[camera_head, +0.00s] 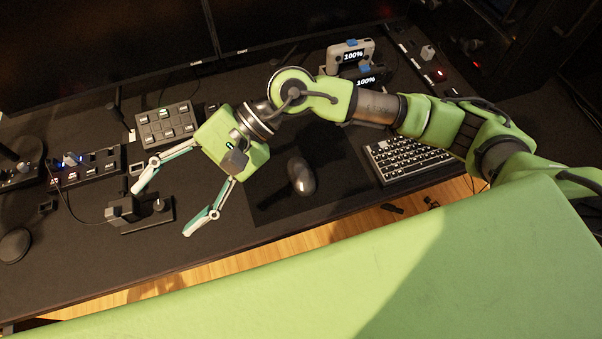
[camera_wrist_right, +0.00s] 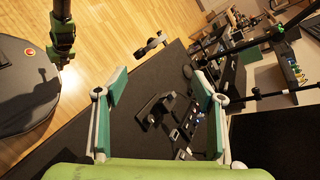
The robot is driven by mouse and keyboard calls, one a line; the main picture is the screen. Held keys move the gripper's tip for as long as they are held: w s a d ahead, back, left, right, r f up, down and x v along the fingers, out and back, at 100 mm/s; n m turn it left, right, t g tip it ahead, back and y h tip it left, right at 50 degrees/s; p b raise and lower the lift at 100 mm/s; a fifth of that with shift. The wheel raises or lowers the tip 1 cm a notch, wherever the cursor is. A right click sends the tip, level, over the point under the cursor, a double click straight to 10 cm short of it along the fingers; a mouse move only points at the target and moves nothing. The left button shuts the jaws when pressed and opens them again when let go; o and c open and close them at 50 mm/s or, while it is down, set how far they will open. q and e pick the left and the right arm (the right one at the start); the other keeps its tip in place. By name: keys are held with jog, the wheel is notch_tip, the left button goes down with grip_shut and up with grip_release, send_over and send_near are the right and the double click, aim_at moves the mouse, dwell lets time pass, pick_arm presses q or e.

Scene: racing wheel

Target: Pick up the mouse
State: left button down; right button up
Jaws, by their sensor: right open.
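The dark, glossy mouse (camera_head: 301,176) lies on a black mat on the desk, right of my right gripper in the head view. My right gripper (camera_head: 161,212) is open and empty, held above the desk with its fingers pointing down-left, away from the mouse. In the right wrist view its two teal-lined fingers (camera_wrist_right: 160,88) are wide apart, with a small black control device (camera_wrist_right: 155,108) below and between them. I cannot make out the mouse in the wrist view.
A keyboard (camera_head: 405,158) stands right of the mouse. A button box (camera_head: 166,124) and a switch panel (camera_head: 88,167) lie at the left, and small displays (camera_head: 352,60) at the back. Dark monitors line the rear edge.

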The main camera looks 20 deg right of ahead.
jog(key=w+d+f+n+t+h, duration=0.1)
jog(key=w+d+f+n+h, duration=0.25)
jog(key=d+f, duration=0.25)
jog(key=n+t+h, duration=0.3)
jog(key=h, duration=0.6)
send_near(301, 171)
notch_tip(301, 171, down, 4)
jog(key=shift+w+d+f+p, duration=0.15)
jog(key=shift+f+p, duration=0.1)
jog(key=shift+p, duration=0.65)
notch_tip(301, 171, down, 5)
jog(key=shift+r+p, duration=0.2)
jog(key=shift+p, duration=0.9)
jog(key=shift+f, duration=0.5)
jog(key=shift+c, duration=0.5)
jog(key=c, duration=1.1)
